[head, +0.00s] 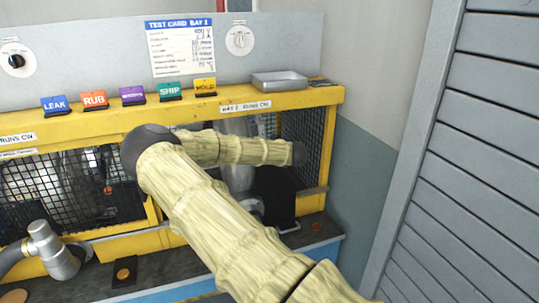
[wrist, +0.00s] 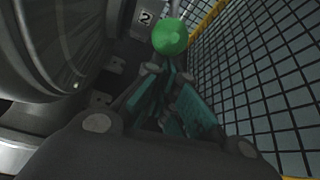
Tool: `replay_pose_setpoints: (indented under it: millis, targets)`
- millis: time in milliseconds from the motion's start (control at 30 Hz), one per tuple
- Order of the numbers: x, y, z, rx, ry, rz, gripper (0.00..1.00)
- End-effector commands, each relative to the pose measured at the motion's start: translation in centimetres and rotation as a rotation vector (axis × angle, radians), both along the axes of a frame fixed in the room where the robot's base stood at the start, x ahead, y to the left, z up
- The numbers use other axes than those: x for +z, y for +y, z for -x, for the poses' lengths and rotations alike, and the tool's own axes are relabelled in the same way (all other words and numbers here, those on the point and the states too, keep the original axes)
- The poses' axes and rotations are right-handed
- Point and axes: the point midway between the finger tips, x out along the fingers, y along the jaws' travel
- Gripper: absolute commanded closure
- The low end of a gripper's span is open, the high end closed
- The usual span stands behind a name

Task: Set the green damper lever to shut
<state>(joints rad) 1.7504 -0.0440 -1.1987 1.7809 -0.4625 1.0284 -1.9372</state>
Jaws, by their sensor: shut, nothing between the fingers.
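The green ball knob (wrist: 170,37) of the damper lever is at the top middle of the wrist view, just beyond my fingertips. Only a short grey piece of its stem shows above the knob. My gripper (wrist: 166,78) is shut and empty, with its teal-padded fingers together. The fingertips point at the knob from below in the picture. I cannot tell whether they touch it. In the head view my arm reaches into the right bay and hides the lever.
A round grey blower housing (wrist: 65,45) is close on the left, beside a plate marked 2 (wrist: 145,16). A black mesh guard (wrist: 265,80) stands close on the right. The yellow bench frame (head: 290,98) carries several coloured cards and a metal tray (head: 279,82).

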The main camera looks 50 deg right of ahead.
Motion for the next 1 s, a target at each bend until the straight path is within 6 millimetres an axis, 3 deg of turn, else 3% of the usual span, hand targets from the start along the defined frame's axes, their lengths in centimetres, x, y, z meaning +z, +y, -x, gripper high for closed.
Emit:
replay_pose_setpoints:
  millis: [700,1000]
  targets:
    - [6.8,-0.3,-0.2,-0.001,0.046,-0.023,1.00]
    - [8.2,-0.5,-0.6,0.000,0.046,-0.025,1.00]
